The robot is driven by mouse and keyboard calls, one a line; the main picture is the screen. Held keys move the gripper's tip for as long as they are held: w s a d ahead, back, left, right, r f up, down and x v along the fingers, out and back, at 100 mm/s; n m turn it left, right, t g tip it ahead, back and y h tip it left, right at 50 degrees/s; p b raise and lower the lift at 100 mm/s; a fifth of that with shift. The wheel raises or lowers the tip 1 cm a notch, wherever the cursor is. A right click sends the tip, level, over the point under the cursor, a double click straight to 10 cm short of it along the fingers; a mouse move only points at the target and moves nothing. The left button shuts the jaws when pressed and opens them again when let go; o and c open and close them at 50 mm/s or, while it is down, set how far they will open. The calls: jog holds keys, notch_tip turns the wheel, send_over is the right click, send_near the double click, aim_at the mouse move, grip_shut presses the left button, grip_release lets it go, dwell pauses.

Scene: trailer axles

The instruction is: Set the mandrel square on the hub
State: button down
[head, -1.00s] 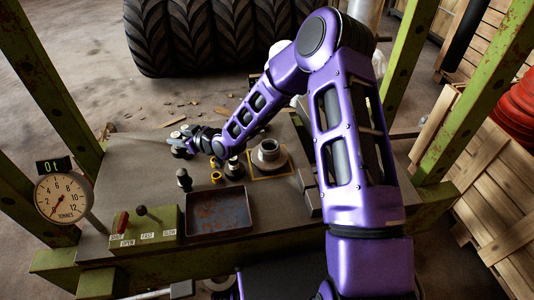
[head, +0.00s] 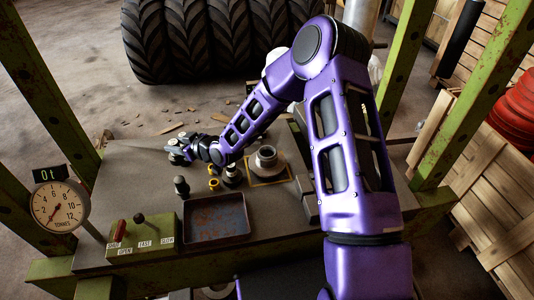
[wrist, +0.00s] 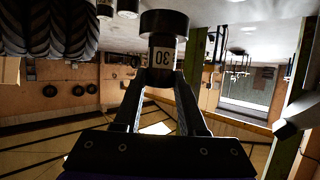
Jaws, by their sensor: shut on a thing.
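My gripper (head: 186,150) is at the far left of the bench in the head view. In the wrist view my gripper (wrist: 162,78) is shut on a mandrel (wrist: 164,24), a dark wide-ended cylinder with a pale band reading 30. In the head view the held mandrel (head: 177,159) is small and partly hidden by the fingers; I cannot tell if it touches the bench. The hub (head: 266,156), a grey ring-topped piece on a yellow-outlined square, stands to the right of my gripper, apart from it. Its bore looks empty.
A dark-topped mandrel (head: 181,187) and another dark cylinder (head: 232,173) stand on the bench with yellow rings (head: 214,184) between them. A rusty tray (head: 215,219), a lever box (head: 140,236) and a dial gauge (head: 58,206) are in front. Green posts (head: 45,85) frame the bench.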

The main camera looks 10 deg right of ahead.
jog(key=shift+r, duration=0.1)
jog(key=d+r+m+t+h, duration=0.1)
jog(key=d+r+m+h, duration=0.1)
jog(key=d, duration=1.2)
jog(key=d+r+m+t+h, duration=0.2)
jog(key=d, duration=1.2)
jog(key=shift+s+d+r+m+h, duration=0.2)
jog(key=shift+s+d+m+h, duration=0.1)
jog(key=shift+s, duration=0.1)
jog(key=shift+f, duration=0.15)
jog(key=shift+f+b, duration=2.5)
jog(key=shift+f, duration=0.05)
jog(key=shift+f+b, duration=0.3)
jog(key=shift+c, duration=2)
grip_release()
